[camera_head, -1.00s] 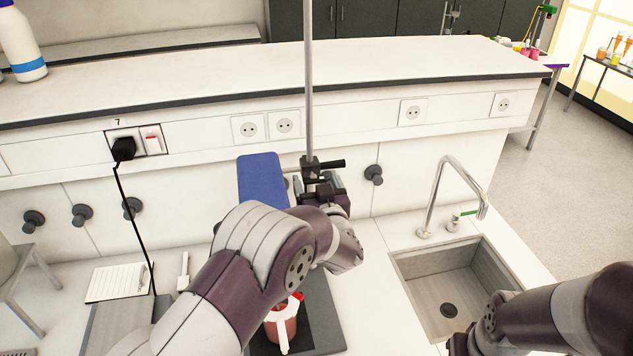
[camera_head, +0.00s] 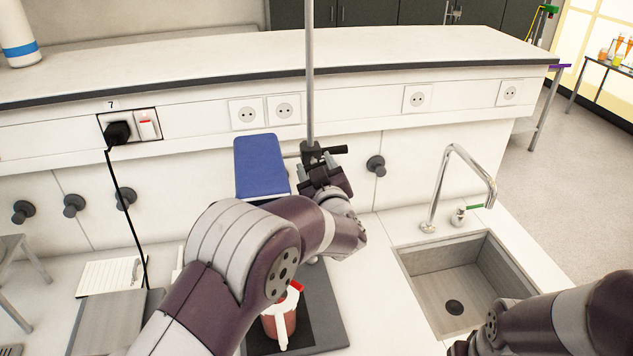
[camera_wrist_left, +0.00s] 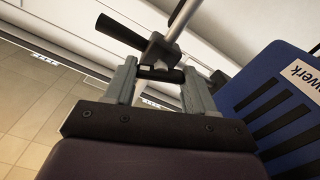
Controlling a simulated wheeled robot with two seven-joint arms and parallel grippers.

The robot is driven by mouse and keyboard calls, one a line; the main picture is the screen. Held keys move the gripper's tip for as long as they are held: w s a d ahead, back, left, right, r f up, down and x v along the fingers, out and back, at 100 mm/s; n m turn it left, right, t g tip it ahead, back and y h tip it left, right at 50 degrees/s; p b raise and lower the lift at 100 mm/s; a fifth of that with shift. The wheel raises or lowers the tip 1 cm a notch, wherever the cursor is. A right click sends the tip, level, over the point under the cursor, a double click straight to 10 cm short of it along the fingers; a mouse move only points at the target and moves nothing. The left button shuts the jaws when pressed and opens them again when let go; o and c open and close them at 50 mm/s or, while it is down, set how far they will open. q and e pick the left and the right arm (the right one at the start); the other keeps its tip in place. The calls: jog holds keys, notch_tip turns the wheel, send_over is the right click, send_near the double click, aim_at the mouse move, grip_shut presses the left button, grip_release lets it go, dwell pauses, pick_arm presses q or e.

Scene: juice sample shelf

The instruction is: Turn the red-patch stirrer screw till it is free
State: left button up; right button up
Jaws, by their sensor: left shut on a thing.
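The blue stirrer (camera_head: 261,165) is held on an upright metal rod (camera_head: 309,75) by a black clamp (camera_head: 312,154). It fills the right side of the left wrist view (camera_wrist_left: 275,100). My left gripper (camera_head: 326,176) is at the clamp, just right of the stirrer. In the left wrist view its two grey fingers (camera_wrist_left: 160,84) are shut on a short dark screw (camera_wrist_left: 161,74). A longer black handle (camera_wrist_left: 121,32) sticks out beyond it. I see no red patch on the held screw. My right arm shows at lower right, but its fingers do not.
A jug with reddish liquid (camera_head: 279,322) stands on the dark plate (camera_head: 325,315) below my left arm. A sink (camera_head: 455,280) with a tap (camera_head: 432,200) is at right. A notepad (camera_head: 110,277) lies at left. Bare counter lies between plate and sink.

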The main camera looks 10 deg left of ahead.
pick_arm(q)
jog(key=n+b, duration=0.3)
jog(key=b, duration=0.1)
jog(key=n+b, duration=0.4)
jog(key=b, duration=0.1)
jog(key=f+n+b, duration=0.1)
jog(key=n+b, duration=0.2)
jog(key=b, duration=0.2)
jog(key=shift+n, duration=0.4)
jog(key=shift+r+n+b, duration=0.15)
jog(key=shift+n+b, duration=1.2)
jog(key=shift+n, duration=0.25)
jog(key=o, duration=0.9)
jog(key=shift+s, duration=0.1)
jog(key=shift+o, duration=0.8)
jog(key=shift+s+a+r, duration=0.15)
jog(key=shift+s+r, duration=0.05)
jog(key=b+v, duration=0.2)
jog(key=v, duration=1)
jog(key=shift+s+b, duration=0.3)
